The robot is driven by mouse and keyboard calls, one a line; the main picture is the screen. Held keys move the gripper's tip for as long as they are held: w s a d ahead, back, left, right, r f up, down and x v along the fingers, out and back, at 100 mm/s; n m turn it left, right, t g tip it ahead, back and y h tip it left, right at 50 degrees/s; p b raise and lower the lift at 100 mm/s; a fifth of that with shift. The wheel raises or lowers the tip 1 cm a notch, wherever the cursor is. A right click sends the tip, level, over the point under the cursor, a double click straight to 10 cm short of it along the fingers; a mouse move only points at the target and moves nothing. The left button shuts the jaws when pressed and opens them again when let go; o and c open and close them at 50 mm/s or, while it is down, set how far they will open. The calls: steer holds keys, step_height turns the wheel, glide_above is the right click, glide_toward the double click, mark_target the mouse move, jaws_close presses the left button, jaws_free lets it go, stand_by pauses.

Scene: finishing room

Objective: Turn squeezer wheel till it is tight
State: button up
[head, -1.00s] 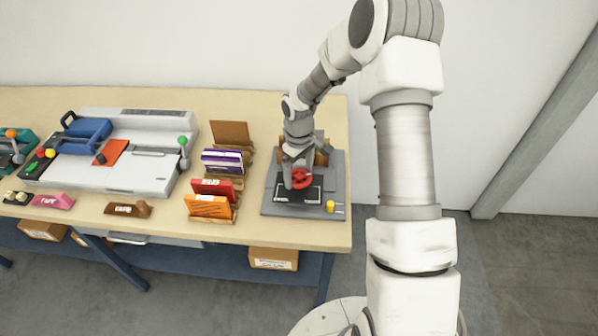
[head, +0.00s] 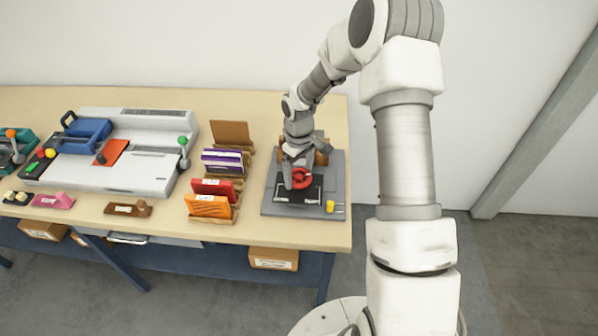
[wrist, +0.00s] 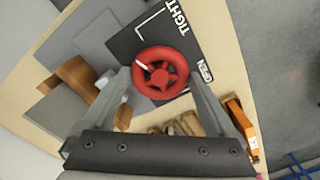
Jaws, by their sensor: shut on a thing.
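The red squeezer wheel (head: 302,179) sits over a black plate on the grey squeezer base (head: 335,180) at the table's right end. In the wrist view the wheel (wrist: 160,88) has spokes and a white mark on its left side. The black plate (wrist: 130,40) reads "TIGHT" above the wheel and "OPEN" to its right, so the mark points at neither word. My gripper (wrist: 163,84) reaches down from above with a finger on each side of the wheel, shut on its rim. In the head view my gripper (head: 296,178) hides part of the wheel.
A yellow knob (head: 330,206) stands at the base's front right corner. Just left are wooden holders with orange books (head: 208,207) and red ones (head: 212,187). A large grey machine (head: 125,165) with a blue part stands further left. The floor right of the table is clear.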

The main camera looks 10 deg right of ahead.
mark_target(299, 176)
steer(key=o, duration=1)
steer(key=shift+r, duration=0.1)
step_height(299, 176, up, 17)
steer(key=b, duration=0.1)
steer(key=shift+r, duration=0.2)
